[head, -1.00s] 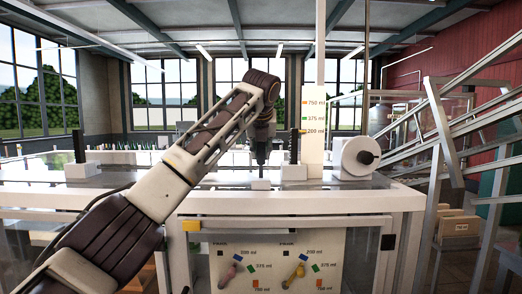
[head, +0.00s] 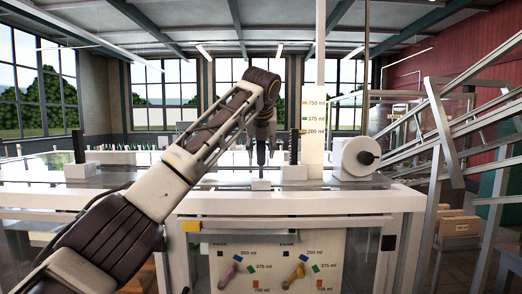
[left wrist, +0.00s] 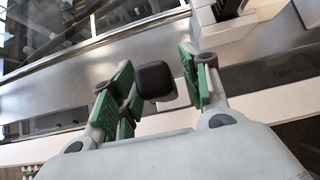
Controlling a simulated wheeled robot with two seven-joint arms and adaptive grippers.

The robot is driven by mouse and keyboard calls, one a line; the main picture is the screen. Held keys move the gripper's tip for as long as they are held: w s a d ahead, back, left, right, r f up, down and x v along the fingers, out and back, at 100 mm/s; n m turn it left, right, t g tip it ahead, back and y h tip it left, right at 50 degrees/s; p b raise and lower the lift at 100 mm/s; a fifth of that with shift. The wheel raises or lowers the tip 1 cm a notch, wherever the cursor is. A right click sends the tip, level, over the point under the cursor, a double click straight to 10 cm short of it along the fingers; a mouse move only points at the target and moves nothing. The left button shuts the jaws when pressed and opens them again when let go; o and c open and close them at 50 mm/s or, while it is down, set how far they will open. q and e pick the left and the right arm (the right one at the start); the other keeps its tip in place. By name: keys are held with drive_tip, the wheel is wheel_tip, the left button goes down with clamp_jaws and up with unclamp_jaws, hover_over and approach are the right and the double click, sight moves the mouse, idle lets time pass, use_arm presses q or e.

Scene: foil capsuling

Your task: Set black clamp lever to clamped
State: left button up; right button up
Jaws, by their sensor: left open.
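My left gripper (head: 261,158) points down over the white machine top. In the left wrist view its green-padded fingers (left wrist: 155,88) are open. A black, rounded knob (left wrist: 155,80) lies between them, probably the end of the black clamp lever; a gap shows on the knob's right side, and contact on the left is unclear. In the head view the gripper hides most of this lever, above a small white block (head: 261,184). Another black upright piece (head: 294,146) stands on a white block right of the gripper. My right gripper is not in view.
A white roll (head: 356,157) stands on the machine top to the right, near the tall size scale (head: 313,120). Another black upright (head: 78,146) stands far left. Metal rails fill the right side.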

use_arm(q)
drive_tip(key=v, duration=1.1)
drive_tip(key=shift+r, duration=0.15)
idle(0.4)
